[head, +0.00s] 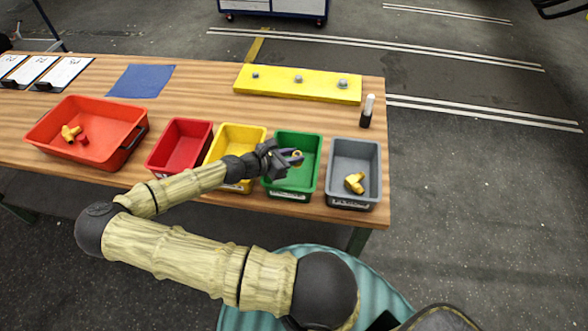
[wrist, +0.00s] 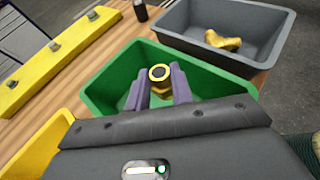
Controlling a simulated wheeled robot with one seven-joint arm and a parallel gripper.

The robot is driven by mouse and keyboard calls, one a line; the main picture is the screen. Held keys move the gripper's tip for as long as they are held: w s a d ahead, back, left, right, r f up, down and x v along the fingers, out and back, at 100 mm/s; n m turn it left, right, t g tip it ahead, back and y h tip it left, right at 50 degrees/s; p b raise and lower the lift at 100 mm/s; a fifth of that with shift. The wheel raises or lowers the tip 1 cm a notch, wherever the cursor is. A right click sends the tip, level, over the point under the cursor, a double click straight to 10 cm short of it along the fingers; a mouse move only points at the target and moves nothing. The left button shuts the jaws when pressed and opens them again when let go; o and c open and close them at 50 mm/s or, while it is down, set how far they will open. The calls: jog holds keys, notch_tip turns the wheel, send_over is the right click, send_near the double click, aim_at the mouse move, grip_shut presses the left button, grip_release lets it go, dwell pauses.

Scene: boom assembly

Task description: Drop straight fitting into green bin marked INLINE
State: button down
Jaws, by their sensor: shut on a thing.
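The straight fitting, a yellow piece with a dark round opening, shows end-on between my fingers in the wrist view (wrist: 159,74). In the head view a small yellow part of it shows at my fingertips (head: 297,154). My gripper (wrist: 158,84) is shut on the fitting. It also shows in the head view (head: 296,156), over the green bin (head: 315,165). The green bin has a white label on its front, too small to read surely. Its floor looks empty where it shows; my gripper hides part of it. The fitting's lower part is hidden.
A grey bin (head: 340,148) with a yellow elbow-like fitting (head: 354,183) stands to the right. A yellow bin (head: 240,130) and a red bin (head: 170,140) stand to the left. An orange-red tray (head: 110,112) with fittings is farther left. A marker (head: 367,112) stands behind.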

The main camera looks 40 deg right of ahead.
jog(key=c, duration=1.1)
grip_release()
jog(key=shift+c, duration=0.2)
jog(key=b+v, duration=0.3)
jog(key=v, duration=1.4)
jog(key=shift+r, duration=0.2)
jog(key=shift+a+f, duration=0.1)
